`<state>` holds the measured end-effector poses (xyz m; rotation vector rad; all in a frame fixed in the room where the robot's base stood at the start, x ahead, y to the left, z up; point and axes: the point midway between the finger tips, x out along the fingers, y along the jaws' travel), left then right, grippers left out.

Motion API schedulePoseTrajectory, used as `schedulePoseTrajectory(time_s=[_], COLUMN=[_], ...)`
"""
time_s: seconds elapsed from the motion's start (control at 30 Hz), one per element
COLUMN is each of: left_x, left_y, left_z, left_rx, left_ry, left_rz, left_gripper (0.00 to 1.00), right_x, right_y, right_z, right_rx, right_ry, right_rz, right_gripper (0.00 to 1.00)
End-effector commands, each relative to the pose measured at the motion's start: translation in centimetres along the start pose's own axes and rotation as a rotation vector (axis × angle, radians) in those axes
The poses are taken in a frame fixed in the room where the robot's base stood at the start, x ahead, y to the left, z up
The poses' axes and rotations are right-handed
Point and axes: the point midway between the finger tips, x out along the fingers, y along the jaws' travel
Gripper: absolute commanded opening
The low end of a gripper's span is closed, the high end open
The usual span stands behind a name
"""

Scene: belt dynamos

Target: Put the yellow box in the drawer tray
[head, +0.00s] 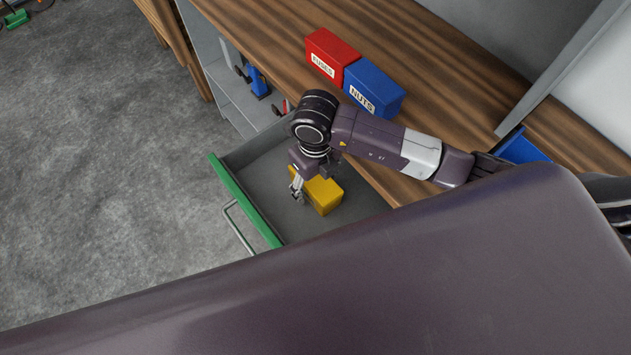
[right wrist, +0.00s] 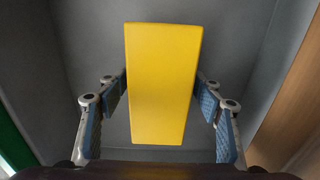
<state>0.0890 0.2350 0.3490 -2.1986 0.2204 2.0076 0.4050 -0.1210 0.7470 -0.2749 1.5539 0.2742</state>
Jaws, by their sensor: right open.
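The yellow box (head: 324,194) lies inside the open drawer tray (head: 268,172), which has a grey inside and a green front. In the right wrist view the yellow box (right wrist: 163,80) fills the middle, with the grey tray floor (right wrist: 230,60) around it. My right gripper (head: 298,192) is over the drawer at the box, its lower part close to the box's left side. In the right wrist view its open fingers (right wrist: 160,108) stand on either side of the box's near part. Whether the pads touch the box is unclear. My left gripper is not in view.
A red FUSES box (head: 332,56) and a blue NUTS box (head: 373,89) stand on the wooden worktop (head: 445,75) above the drawer. A blue object (head: 522,148) lies farther right. The drawer's handle (head: 238,228) sticks out over clear grey floor.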

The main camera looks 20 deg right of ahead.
Motion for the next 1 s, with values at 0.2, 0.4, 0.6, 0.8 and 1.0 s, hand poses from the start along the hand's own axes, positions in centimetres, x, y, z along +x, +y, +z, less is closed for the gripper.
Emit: schedulePoseTrajectory(time_s=[0.2, 0.4, 0.6, 0.8, 1.0], left_x=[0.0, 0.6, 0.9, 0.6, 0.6], left_y=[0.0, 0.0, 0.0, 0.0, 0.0], left_z=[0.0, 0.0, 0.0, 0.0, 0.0], left_rx=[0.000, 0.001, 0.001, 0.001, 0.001], left_ry=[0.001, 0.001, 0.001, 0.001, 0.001], left_rz=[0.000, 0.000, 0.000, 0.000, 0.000], left_gripper=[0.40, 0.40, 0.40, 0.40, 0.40], right_x=[-1.9, -6.3, -10.3, -12.1, -12.3], right_y=[0.0, -0.1, -0.1, 0.0, 0.0], right_z=[0.2, 0.2, 0.1, 0.1, 0.0], right_rx=[-0.002, -0.002, -0.001, 0.000, 0.000], right_ry=[-0.005, -0.007, -0.005, -0.002, 0.001], right_rz=[0.000, -0.001, -0.002, -0.001, 0.000], right_gripper=[0.60, 0.60, 0.60, 0.60, 0.60])
